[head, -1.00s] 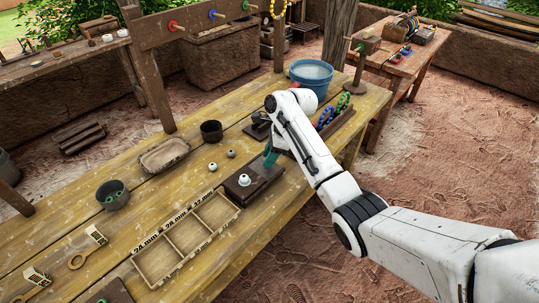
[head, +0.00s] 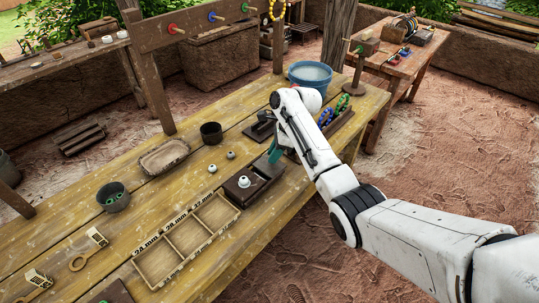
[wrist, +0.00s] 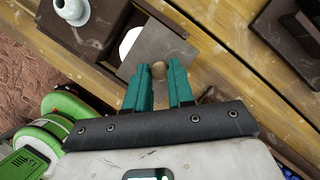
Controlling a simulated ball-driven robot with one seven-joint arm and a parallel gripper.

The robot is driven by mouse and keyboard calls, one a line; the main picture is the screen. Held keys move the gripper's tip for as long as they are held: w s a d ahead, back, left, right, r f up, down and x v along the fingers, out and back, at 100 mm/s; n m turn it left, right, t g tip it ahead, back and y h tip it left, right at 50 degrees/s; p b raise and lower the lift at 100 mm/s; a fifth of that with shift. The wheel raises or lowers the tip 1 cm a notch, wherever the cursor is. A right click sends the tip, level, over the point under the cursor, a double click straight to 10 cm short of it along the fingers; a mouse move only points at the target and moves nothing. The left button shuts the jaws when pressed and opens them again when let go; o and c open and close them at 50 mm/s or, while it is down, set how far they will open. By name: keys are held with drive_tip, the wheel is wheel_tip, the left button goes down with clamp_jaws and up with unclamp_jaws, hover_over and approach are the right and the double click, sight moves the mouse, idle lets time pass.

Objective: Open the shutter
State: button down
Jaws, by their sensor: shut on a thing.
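The shutter (wrist: 172,43) is a flat grey metal plate with a small round brass knob (wrist: 158,70). It lies on the dark brown box (wrist: 84,32), which also shows on the bench in the head view (head: 236,190). A bright white patch shows at the plate's left edge, with part of an opening uncovered there. A pale, rounded fitting (wrist: 73,9) stands on the box; it also shows in the head view (head: 244,181). My gripper (wrist: 160,68) has its teal fingers closed around the knob. In the head view my gripper (head: 274,156) is at the box's far right part, and the knob is hidden.
A divided wooden tray (head: 164,263) lies left of the box.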

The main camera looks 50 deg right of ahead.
drive_tip(key=d+b, duration=0.1)
drive_tip(key=d, duration=0.3)
drive_tip(key=shift+w, duration=0.1)
drive_tip(key=c, duration=1)
unclamp_jaws()
drive_tip(key=shift+r, duration=0.1)
drive_tip(key=v, duration=1)
drive_tip(key=shift+d+r, duration=0.2)
drive_tip(key=shift+r, duration=0.05)
